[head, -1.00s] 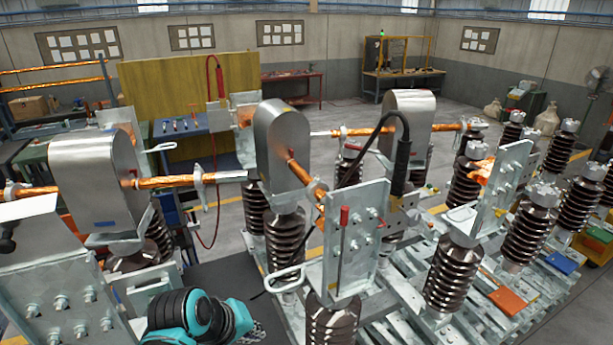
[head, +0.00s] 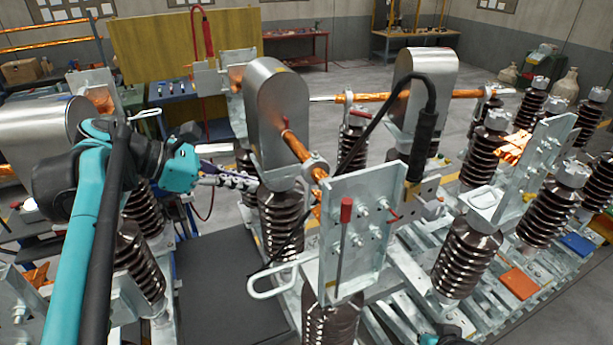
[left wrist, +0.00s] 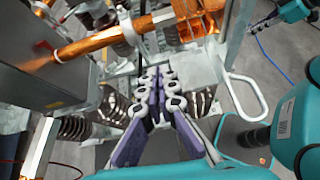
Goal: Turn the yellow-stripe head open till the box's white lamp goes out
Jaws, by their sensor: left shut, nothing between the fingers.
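Three metal hoods with copper arms stand on ribbed insulators: left (head: 40,135), middle (head: 277,110) and right (head: 425,100). My left gripper (head: 235,181) is shut and empty, just left of the middle hood's lower part in the head view. In the left wrist view its fingers (left wrist: 160,92) are together, with a hood (left wrist: 45,75) and its copper arm (left wrist: 95,43) on the left. A small part of my right arm shows at the bottom edge; its fingers are unclear.
A metal plate (head: 352,225) with a red-handled rod (head: 344,235) stands right of the gripper. A loop handle (head: 268,290) sticks out below it. A black cable (head: 372,135) arches behind. A dark flat surface (head: 215,290) lies below the gripper.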

